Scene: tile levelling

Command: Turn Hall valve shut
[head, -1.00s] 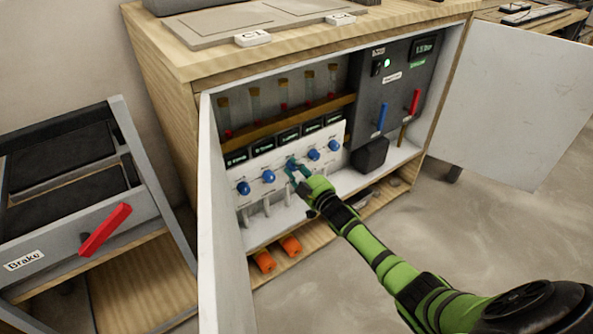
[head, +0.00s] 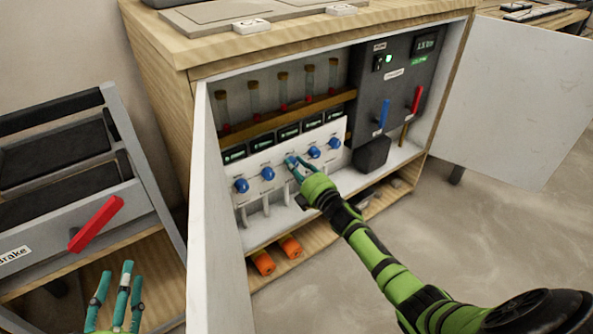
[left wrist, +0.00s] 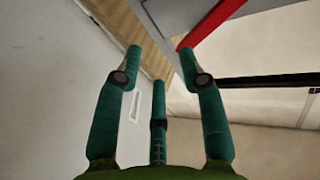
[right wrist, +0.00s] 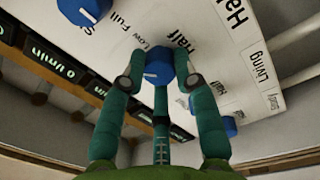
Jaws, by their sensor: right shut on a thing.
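A white panel (head: 255,162) in the open cabinet carries a row of blue valve knobs. My right gripper (head: 295,165) is shut on the middle knob (right wrist: 158,68), its fingers around it in the right wrist view. A partly cut-off label starting "Ha" (right wrist: 238,15) is in line with this knob. A white mark on the knob points left in that view; which setting it meets is unclear. Small "Low", "Half" and "Full" words are printed around the knobs. My left gripper (head: 120,283) is open and empty at the lower left, its fingers spread in the left wrist view (left wrist: 160,75).
The open left cabinet door (head: 217,235) stands between my two grippers. A cart with a red brake handle (head: 95,224) is at the left. A grey box (head: 395,85) with blue and red levers is right of the panel. Orange cylinders (head: 263,262) lie below.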

